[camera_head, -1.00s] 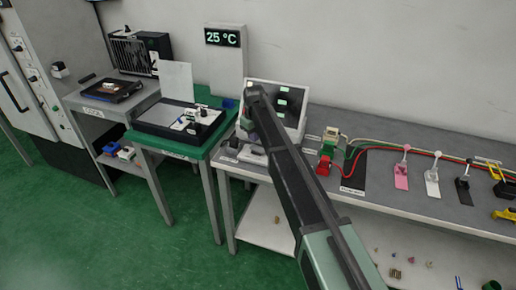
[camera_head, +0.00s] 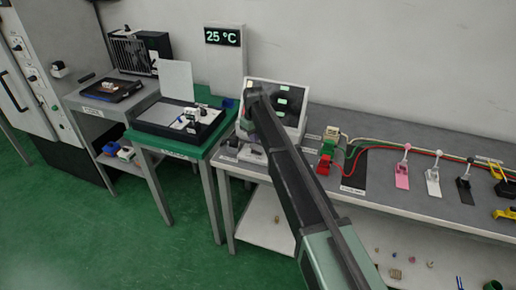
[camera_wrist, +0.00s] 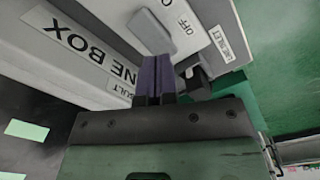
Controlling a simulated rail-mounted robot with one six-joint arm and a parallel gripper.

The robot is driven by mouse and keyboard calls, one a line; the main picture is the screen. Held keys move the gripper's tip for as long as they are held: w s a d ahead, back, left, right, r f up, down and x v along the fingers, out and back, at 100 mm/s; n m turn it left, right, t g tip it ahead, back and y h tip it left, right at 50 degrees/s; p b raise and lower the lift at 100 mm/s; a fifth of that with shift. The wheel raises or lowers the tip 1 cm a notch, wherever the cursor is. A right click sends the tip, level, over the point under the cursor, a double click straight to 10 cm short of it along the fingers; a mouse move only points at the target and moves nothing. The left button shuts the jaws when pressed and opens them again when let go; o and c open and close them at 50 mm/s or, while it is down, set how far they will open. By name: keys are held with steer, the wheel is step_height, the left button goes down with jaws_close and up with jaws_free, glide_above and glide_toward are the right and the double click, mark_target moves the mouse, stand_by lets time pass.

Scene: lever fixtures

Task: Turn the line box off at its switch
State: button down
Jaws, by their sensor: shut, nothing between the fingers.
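The line box (camera_wrist: 95,62) fills the upper left of the wrist view, its lettering upside down. In the head view it appears to be the pale box with a dark screen (camera_head: 291,119) on the bench. A grey lever-like piece (camera_wrist: 152,32) sits on its panel beside the "OFF" and "O" marks (camera_wrist: 184,26). My gripper (camera_wrist: 155,78) is shut and empty, its fingertips just below that piece; I cannot tell whether they touch it. A dark bracket-like part (camera_wrist: 193,72) is right of the fingers. In the head view my arm hides part of the box, and my fingertips are not clear.
A "RESET" label (camera_wrist: 221,43) is at the panel's right edge. A red and green fixture (camera_head: 327,155) with wires stands right of the box. Pink (camera_head: 402,174), white (camera_head: 433,182) and black levers stand farther right. A green table (camera_head: 202,148) adjoins on the left.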

mark_target(255, 146)
steer(key=shift+f+b, duration=1.4)
steer(key=shift+f, duration=0.05)
stand_by(0.4)
steer(key=shift+r, duration=0.1)
step_height(255, 146, up, 7)
steer(key=p, duration=0.7)
steer(key=shift+s+m, duration=0.15)
steer(key=shift+m, duration=0.15)
steer(key=s+d+m, duration=0.2)
steer(key=s+d, duration=0.6)
steer(key=s, duration=0.4)
steer(key=s+d+m, duration=0.3)
steer(key=s+d, duration=0.4)
steer(key=s, duration=0.5)
steer(key=s+d+m, duration=0.3)
steer(key=s+d, duration=0.5)
steer(key=s, duration=0.4)
steer(key=shift+s+d, duration=0.25)
steer(key=shift+d, duration=0.1)
